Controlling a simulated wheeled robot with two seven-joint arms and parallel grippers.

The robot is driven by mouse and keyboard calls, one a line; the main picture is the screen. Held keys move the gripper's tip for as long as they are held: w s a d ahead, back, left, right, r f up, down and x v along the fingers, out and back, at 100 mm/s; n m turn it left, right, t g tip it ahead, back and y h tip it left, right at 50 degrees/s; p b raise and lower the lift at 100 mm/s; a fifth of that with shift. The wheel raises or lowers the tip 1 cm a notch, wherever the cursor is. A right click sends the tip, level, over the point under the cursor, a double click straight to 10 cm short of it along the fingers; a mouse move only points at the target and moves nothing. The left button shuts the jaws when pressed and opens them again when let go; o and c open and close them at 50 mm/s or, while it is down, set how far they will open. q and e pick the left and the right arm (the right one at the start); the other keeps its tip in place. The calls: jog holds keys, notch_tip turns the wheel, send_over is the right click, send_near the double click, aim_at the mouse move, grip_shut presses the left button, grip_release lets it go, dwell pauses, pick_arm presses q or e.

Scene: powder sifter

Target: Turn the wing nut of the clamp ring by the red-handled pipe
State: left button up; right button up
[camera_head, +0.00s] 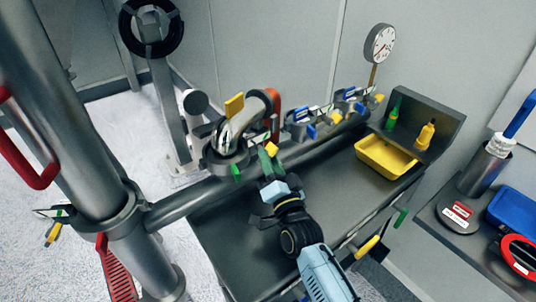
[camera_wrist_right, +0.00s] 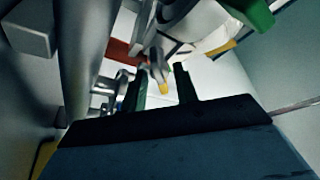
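The red-handled pipe (camera_head: 274,108) stands at the middle, behind my right gripper; its red part also shows in the wrist view (camera_wrist_right: 122,52). A clamp with a yellow wing nut (camera_head: 271,149) sits at its base. My right gripper (camera_head: 267,160) reaches up from the bottom, close to this wing nut. In the wrist view its two green fingers (camera_wrist_right: 160,88) are apart, with the yellow tip of the wing nut (camera_wrist_right: 163,88) seen in the gap between them. I cannot tell whether the tip lies between the fingers or beyond them. My left gripper is not in view.
A yellow-handled curved pipe (camera_head: 235,105) stands just left. More clamps (camera_head: 325,122) line the horizontal pipe to the right. A yellow tray (camera_head: 385,157) and two small bottles (camera_head: 426,134) sit on the steel bench. A thick vertical pipe (camera_head: 70,110) rises at left.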

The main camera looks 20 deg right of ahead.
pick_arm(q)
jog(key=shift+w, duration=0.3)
pick_arm(e)
jog(key=shift+x, duration=0.85)
grip_shut()
